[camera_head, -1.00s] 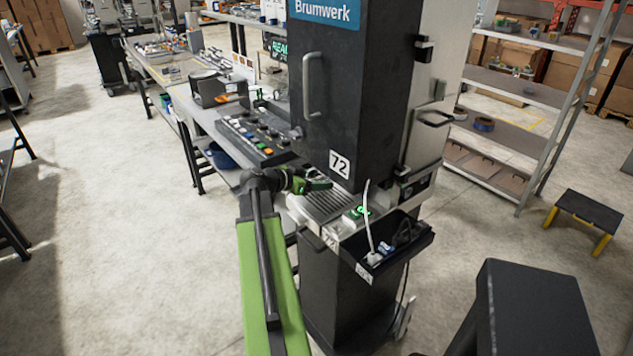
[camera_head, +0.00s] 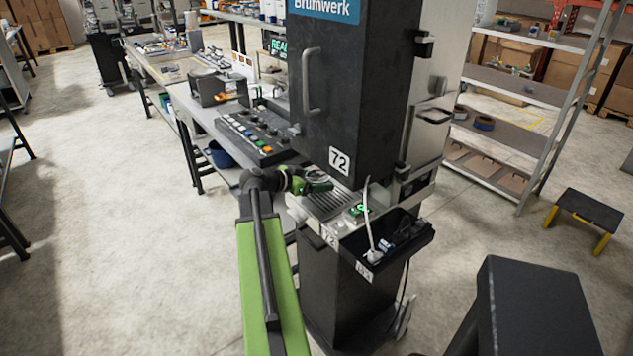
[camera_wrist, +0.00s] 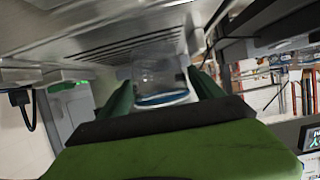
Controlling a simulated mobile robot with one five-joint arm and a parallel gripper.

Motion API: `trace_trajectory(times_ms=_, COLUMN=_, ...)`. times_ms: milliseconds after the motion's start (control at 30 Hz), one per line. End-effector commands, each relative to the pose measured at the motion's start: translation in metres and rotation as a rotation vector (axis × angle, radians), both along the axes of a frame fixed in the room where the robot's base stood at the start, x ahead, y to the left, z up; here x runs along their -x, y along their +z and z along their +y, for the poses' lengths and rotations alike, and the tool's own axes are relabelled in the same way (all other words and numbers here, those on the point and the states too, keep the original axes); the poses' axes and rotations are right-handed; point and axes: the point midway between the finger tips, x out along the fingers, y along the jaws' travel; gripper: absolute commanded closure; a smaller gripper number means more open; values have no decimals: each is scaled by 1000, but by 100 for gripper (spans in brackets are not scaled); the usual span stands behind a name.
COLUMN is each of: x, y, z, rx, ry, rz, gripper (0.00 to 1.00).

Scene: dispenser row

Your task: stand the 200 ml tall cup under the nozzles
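A clear cup with a blue ring (camera_wrist: 160,97) sits between the two green fingers of my gripper (camera_wrist: 161,80) in the wrist view. It fills the gap, and the fingers appear shut on it. Its volume mark cannot be read. In the head view my gripper (camera_head: 318,185) is at the left edge of the slatted drip tray (camera_head: 332,204), below the dark dispenser body (camera_head: 350,100) marked 72. The cup is hard to make out there. The slats also show in the wrist view (camera_wrist: 125,45). The nozzles are hidden.
A green-lit button (camera_head: 359,209) is at the tray's front. A black side bin (camera_head: 398,245) with a white cable and small items hangs at the front right. A button panel (camera_head: 258,138) on the bench is behind my gripper. The floor at left is clear.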

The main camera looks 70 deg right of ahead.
Motion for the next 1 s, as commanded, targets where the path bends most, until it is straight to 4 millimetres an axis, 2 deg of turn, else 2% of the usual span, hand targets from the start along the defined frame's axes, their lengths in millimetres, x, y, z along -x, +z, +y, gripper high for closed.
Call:
trace_trajectory(times_ms=67, x=0, y=0, z=0, rx=0, ry=0, rz=0, gripper=13)
trace_trajectory(times_ms=333, x=0, y=0, z=0, rx=0, ry=0, rz=0, gripper=13)
trace_trajectory(times_ms=467, x=-5, y=6, z=8, rx=0, ry=1, rz=0, gripper=13)
trace_trajectory(times_ms=1000, x=-75, y=61, z=115, rx=0, ry=3, rz=0, gripper=13)
